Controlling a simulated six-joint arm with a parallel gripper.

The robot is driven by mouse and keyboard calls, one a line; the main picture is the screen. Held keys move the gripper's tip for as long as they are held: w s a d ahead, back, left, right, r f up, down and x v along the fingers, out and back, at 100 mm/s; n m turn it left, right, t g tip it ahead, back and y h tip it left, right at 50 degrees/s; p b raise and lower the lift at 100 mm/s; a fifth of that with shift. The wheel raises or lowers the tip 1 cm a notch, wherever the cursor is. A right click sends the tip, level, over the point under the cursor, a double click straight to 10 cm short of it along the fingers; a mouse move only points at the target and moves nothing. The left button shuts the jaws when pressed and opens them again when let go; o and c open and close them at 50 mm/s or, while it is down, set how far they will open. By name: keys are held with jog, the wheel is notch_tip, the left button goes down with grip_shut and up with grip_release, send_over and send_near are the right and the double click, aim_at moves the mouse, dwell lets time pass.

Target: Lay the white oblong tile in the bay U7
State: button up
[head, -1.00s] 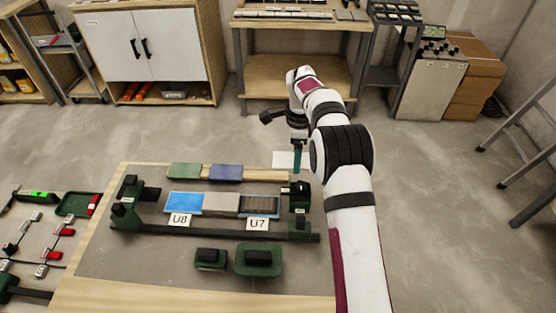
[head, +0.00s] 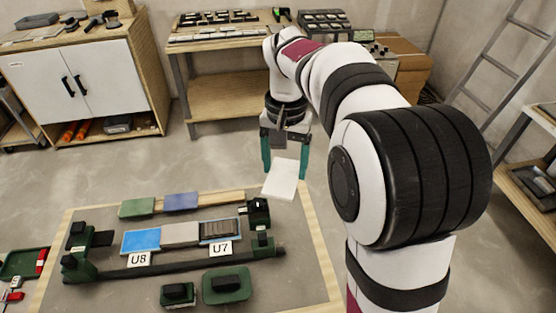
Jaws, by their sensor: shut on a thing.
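My gripper (head: 285,163) is shut on the white oblong tile (head: 281,182), its teal fingers on either side of the tile's far part. The tile is held to the right of and beyond the bays, apart from them. The bay U7 (head: 220,230) is at the right end of the row, with a dark ridged bed, a blue edge and a white label "U7" (head: 221,248) in front. A grey tile (head: 181,235) lies just left of it. The bay U8 (head: 141,241), with a bright blue floor, is at the left end.
A green tile (head: 136,207) and a blue tile (head: 181,201) lie on a wooden strip behind the row. Dark green end blocks (head: 258,212) and a dark front rail (head: 180,264) border the bays. Two green blocks with black tops (head: 226,286) stand in front.

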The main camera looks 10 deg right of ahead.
jog(key=shift+s+a+r+n, duration=0.1)
jog(key=shift+s+a+n, duration=0.3)
jog(key=shift+s, duration=0.2)
jog(key=shift+s+a+r+n, duration=0.1)
jog(key=shift+s+a+n, duration=0.15)
jog(key=shift+s+n, duration=0.25)
jog(key=w+a+f+m, duration=0.4)
jog(key=a+f+m, duration=0.3)
jog(key=m, duration=0.8)
send_near(224, 227)
jog(key=shift+d+f, duration=0.1)
jog(key=shift+f, duration=3)
jog(key=shift+f, duration=0.6)
jog(key=o, duration=0.9)
